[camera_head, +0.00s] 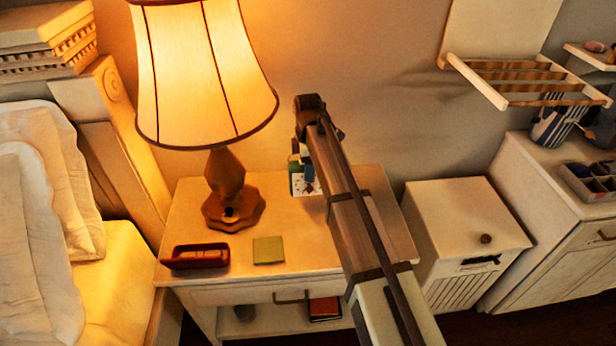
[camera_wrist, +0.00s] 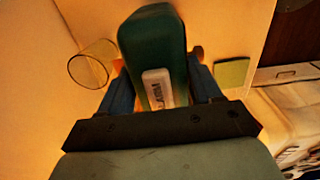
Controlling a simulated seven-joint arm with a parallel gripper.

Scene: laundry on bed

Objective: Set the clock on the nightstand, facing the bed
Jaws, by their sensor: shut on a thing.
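The clock (camera_wrist: 150,45) is a dark green block with a pale lettered patch in the wrist view. My gripper (camera_wrist: 160,70) is shut on it, with a blue finger on each side. In the head view the clock (camera_head: 297,182) shows as a small green and white piece behind my arm, over the back of the nightstand (camera_head: 190,210). My arm hides part of the clock and most of the gripper. I cannot tell whether the clock touches the top or which way its face points. The bed (camera_head: 110,285) is left of the nightstand.
A lit lamp (camera_head: 226,175) stands on the nightstand, left of the clock. A red tray (camera_head: 195,257) and a green note pad (camera_head: 268,250) lie near the front edge. A clear glass (camera_wrist: 92,65) is beside the gripper. Bare top shows between these things.

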